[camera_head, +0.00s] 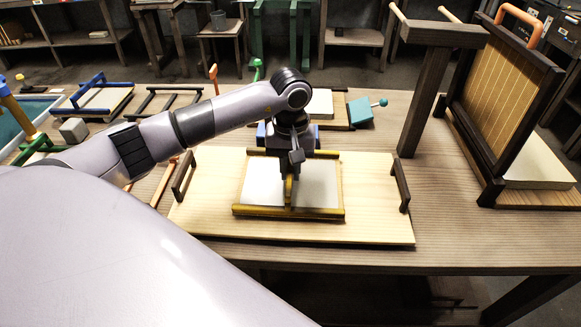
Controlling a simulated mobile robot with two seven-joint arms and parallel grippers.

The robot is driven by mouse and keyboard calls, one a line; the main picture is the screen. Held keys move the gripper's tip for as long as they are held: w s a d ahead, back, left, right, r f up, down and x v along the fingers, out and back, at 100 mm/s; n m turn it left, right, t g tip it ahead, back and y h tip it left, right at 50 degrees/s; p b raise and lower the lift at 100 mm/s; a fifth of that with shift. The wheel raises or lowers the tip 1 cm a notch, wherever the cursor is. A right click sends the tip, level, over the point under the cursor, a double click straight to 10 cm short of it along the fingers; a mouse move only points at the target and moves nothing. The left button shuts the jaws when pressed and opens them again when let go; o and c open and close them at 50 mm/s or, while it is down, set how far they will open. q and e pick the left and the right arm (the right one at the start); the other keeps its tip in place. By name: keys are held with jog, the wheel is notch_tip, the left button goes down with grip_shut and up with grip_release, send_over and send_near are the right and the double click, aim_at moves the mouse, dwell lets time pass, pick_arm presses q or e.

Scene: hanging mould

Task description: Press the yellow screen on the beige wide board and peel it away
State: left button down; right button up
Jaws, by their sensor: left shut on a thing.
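The beige wide board (376,196) lies flat on the table in front of me, with a dark handle standing at each short end. The yellow screen (288,212), a yellow frame around a pale grey sheet, lies flat on the middle of the board. My left gripper (289,178) reaches down over the screen from above and is shut on a yellow upright part at its middle. The gripper and wrist hide the back middle of the screen. Whether the screen touches the board all round I cannot tell. My right gripper is not in view.
A dark wooden stand with a tilted, orange-handled mould (500,85) rises at the right. A teal block (361,111) lies behind the board. A blue-handled frame (98,98) and a grey block (73,130) lie at the back left.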

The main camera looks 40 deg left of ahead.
pick_arm(q)
jog(key=shift+f+b, duration=0.8)
dwell(0.4)
jog(key=shift+s+f+b, duration=0.15)
jog(key=shift+f+b, duration=0.15)
dwell(1.4)
jog(key=shift+r, duration=0.15)
jog(key=shift+r+p, duration=0.9)
jog(key=shift+r, duration=0.55)
jog(key=shift+r+p, duration=1.9)
jog(key=shift+r, duration=1.5)
